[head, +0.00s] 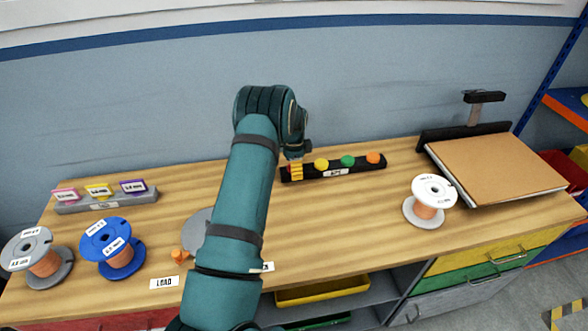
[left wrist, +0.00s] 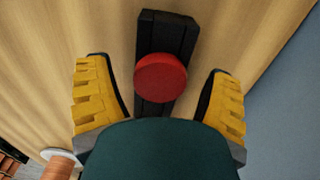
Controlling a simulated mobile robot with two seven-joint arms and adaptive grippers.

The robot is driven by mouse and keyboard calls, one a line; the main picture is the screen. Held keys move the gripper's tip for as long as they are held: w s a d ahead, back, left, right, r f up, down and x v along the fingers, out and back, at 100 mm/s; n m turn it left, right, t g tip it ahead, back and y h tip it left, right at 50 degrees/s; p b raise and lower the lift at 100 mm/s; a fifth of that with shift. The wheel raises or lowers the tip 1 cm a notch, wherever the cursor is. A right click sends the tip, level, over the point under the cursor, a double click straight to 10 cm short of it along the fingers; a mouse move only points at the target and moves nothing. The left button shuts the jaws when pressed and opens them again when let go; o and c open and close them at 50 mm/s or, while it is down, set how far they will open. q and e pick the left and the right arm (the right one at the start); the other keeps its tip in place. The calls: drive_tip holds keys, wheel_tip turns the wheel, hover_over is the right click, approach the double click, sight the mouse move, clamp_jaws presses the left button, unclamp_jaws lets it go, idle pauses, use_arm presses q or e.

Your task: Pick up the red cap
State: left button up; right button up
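The red cap (left wrist: 161,77) is round and sits on a black rack (left wrist: 166,30), between my left gripper's two yellow fingers in the left wrist view. A gap shows on each side of the cap. In the head view my left gripper (head: 296,171) is over the left end of the rack (head: 345,171), and the red cap is mostly hidden there by the gripper. A yellow cap (head: 321,164), a green cap (head: 347,160) and an orange cap (head: 373,157) stand in a row to its right. My right gripper is not in view.
A white spool (head: 433,190) and a brown board (head: 495,165) are on the right of the wooden table. A blue spool (head: 104,238), a grey spool (head: 27,249) and a label block (head: 106,199) are on the left. A blue wall (head: 400,80) stands behind.

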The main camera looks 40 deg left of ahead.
use_arm(q)
drive_tip(key=c, duration=0.7)
drive_tip(key=shift+c, duration=0.2)
